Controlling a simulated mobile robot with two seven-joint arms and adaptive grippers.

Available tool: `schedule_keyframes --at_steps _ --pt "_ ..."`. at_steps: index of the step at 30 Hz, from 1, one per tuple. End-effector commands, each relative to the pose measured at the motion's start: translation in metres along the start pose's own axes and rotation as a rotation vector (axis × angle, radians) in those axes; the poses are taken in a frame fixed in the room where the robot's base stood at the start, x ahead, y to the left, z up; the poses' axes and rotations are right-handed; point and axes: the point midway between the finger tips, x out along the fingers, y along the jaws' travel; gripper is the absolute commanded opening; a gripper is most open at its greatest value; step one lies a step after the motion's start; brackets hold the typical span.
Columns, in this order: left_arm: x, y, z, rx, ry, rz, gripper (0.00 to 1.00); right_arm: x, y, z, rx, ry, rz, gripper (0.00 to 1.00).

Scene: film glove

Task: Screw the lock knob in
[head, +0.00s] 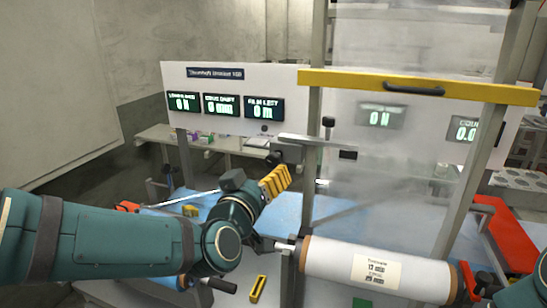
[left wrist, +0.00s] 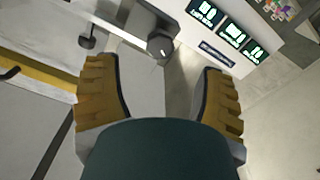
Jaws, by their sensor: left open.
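The dark round lock knob (left wrist: 160,46) sits on the end of a grey block in the left wrist view, ahead of and between my fingertips. In the head view the grey block (head: 288,152) is on a bar by the frame post, and the knob is small and dark (head: 273,158) on its left side. My left gripper (head: 275,180) has yellow ribbed fingers and is just below the block. In the left wrist view the left gripper (left wrist: 160,72) is wide open and empty, with a gap to the knob. At bottom right a teal part of my right arm shows, without its gripper.
A white film roll (head: 378,268) lies low in front, right of my left wrist. A yellow bar (head: 415,87) with a dark handle crosses the upright posts. A white panel with displays (head: 223,104) stands behind. A blue surface (head: 205,207) lies below.

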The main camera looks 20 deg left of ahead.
Motion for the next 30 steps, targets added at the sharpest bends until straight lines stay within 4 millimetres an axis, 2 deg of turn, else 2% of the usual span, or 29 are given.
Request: schedule_keyframes --at_steps 6,12,18,26,29,30 --pt "0.041 0.0 0.001 0.003 -0.001 0.001 0.7 0.0 0.0 0.0 0.0 0.0 0.0 0.0" --pt "0.066 0.0 0.0 0.003 0.0 0.001 0.7 -0.002 0.0 0.0 0.0 0.0 0.0 0.0" --pt "0.076 0.0 0.0 0.001 0.001 0.001 0.7 -0.002 -0.001 0.0 0.0 0.0 0.0 0.0" --pt "0.076 0.0 0.0 0.001 0.001 0.001 0.7 -0.002 -0.001 0.0 0.0 0.0 0.0 0.0" --pt "0.076 0.0 0.0 0.001 0.001 0.001 0.4 -0.002 -0.001 0.0 0.0 0.0 0.0 0.0" --pt "0.076 0.0 0.0 0.001 0.001 0.001 0.26 -0.002 -0.001 0.0 0.0 0.0 0.0 0.0"
